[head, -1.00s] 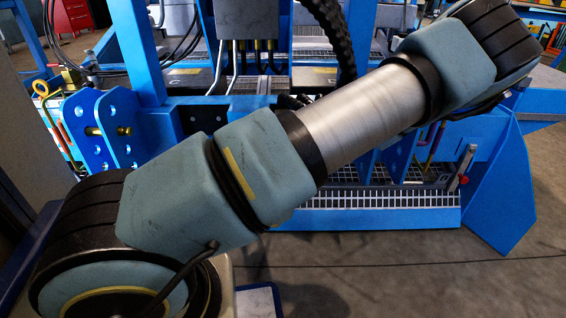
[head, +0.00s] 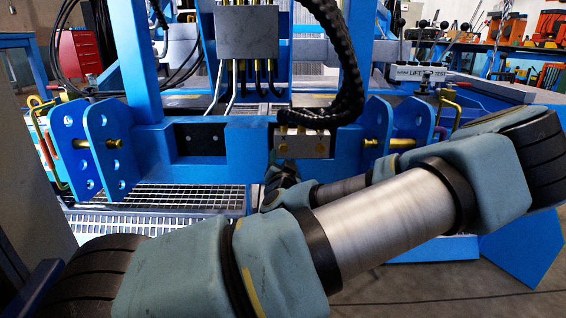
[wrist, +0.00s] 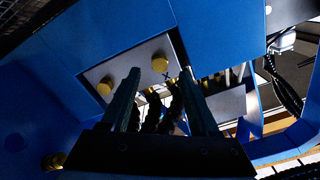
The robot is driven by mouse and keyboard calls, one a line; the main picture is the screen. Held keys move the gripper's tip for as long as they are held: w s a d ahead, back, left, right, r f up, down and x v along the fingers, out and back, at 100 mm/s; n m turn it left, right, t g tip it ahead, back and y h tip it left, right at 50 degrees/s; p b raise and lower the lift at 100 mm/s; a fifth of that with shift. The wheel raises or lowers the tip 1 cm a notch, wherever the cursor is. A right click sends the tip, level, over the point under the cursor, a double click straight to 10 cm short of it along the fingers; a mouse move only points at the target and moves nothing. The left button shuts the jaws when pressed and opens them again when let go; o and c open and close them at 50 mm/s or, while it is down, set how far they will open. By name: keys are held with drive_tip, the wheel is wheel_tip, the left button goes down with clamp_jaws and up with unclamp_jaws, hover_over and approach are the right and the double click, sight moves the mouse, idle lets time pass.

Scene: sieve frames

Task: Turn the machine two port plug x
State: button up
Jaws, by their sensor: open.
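The two-port plug is a silver metal block (head: 302,143) on the front of the blue machine beam, with two round brass parts on its face and thick black hoses running up behind it. In the wrist view the silver plate (wrist: 129,66) shows the two brass rounds and a small pale mark near the right one. My gripper (wrist: 160,78) is open, with two dark fingers pointing toward the block. Black hoses show between the fingers. No contact is visible, and the exact gap cannot be told. In the head view the gripper sits below the block, largely hidden by my arm.
Blue bracket plates with brass pins stand left (head: 99,147) and right (head: 408,130) of the block. A grey box (head: 246,32) with cables hangs above the beam. A metal grating (head: 170,197) lies below. A lever panel (head: 421,74) stands at the right.

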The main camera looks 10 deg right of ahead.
sight(283, 150)
drive_tip(key=shift+w+d+b, duration=0.2)
drive_tip(key=shift+w+b, duration=0.1)
drive_tip(key=shift+w, duration=0.8)
drive_tip(key=shift+w+d+b, duration=0.2)
drive_tip(key=shift+w+b, duration=0.05)
drive_tip(key=shift+w, duration=0.85)
clamp_jaws()
